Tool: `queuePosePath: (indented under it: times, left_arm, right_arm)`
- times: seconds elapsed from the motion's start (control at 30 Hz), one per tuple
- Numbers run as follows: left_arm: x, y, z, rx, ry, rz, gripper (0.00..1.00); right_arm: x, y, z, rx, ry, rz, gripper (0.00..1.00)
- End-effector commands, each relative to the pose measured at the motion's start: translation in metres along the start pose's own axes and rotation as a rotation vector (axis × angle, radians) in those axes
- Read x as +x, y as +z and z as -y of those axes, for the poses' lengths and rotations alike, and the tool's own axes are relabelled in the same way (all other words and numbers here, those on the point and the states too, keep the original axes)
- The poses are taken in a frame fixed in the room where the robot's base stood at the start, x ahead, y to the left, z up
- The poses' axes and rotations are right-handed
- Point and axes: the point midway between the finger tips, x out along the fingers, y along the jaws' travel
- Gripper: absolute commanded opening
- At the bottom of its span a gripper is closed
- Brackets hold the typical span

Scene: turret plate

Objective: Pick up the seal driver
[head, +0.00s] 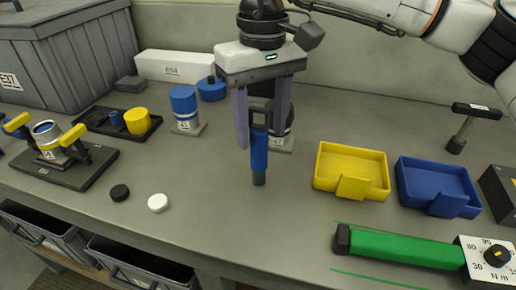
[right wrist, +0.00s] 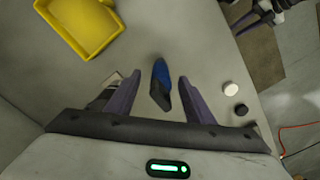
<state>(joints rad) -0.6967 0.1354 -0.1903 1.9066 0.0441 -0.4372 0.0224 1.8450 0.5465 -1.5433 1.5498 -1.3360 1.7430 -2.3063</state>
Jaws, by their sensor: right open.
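The seal driver appears to be the upright tool with a blue grip (head: 258,153) and dark ends, standing on the bench in the middle of the head view. In the right wrist view the tool (right wrist: 161,77) shows between the two fingers, with a gap on each side. My right gripper (head: 262,128) points down over it, with its purple-grey fingers open around its upper part. The right gripper (right wrist: 157,88) holds nothing.
A yellow tray (head: 352,166) and a blue tray (head: 437,184) stand to the right. A blue-topped canister (head: 184,106) stands left, and another stand sits behind my gripper. A green torque tool (head: 405,249) lies front right. Black (head: 119,192) and white (head: 157,203) caps lie front left.

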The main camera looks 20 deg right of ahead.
Motion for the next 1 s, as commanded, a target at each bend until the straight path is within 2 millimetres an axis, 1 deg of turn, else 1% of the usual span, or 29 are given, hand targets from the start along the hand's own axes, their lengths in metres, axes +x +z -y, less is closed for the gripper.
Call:
queuePosePath:
  times: [0.13, 0.3, 0.4, 0.5, 0.67, 0.7, 0.77, 0.9, 0.97, 1.0]
  left_arm:
    - [-0.003, -0.002, 0.000, 0.000, 0.000, 0.000, 0.31]
    - [-0.006, -0.008, -0.001, 0.001, 0.000, -0.004, 0.31]
    - [-0.005, -0.013, 0.000, 0.002, 0.000, -0.011, 0.31]
    - [-0.004, -0.017, 0.000, 0.004, -0.001, -0.019, 0.31]
    - [-0.004, -0.019, 0.001, 0.004, -0.001, -0.022, 0.31]
    - [-0.004, -0.019, 0.001, 0.004, -0.001, -0.022, 0.31]
    - [-0.004, -0.018, 0.001, 0.004, -0.001, -0.022, 0.31]
    - [-0.004, -0.018, 0.000, 0.004, -0.001, -0.021, 0.31]
    - [-0.004, -0.017, 0.000, 0.004, 0.000, -0.019, 0.31]
    - [-0.004, -0.016, 0.000, 0.003, 0.000, -0.018, 0.31]
  right_arm:
    - [0.013, -0.001, 0.000, 0.000, 0.002, 0.002, 0.48]
    - [0.039, -0.002, 0.002, 0.001, 0.001, 0.002, 0.48]
    - [0.050, -0.003, 0.002, 0.002, 0.000, 0.001, 0.48]
    - [0.054, -0.003, 0.002, 0.002, 0.000, -0.001, 0.48]
    - [0.054, -0.003, 0.002, 0.002, 0.000, -0.001, 0.48]
    - [0.054, -0.003, 0.002, 0.002, 0.000, -0.001, 0.46]
    - [0.054, -0.003, 0.002, 0.002, 0.000, -0.001, 0.36]
    - [0.054, -0.003, 0.002, 0.001, 0.000, -0.001, 0.13]
    - [0.054, -0.003, 0.002, 0.001, 0.000, -0.001, 0.03]
    - [0.053, -0.003, 0.002, 0.001, -0.001, -0.002, 0.00]
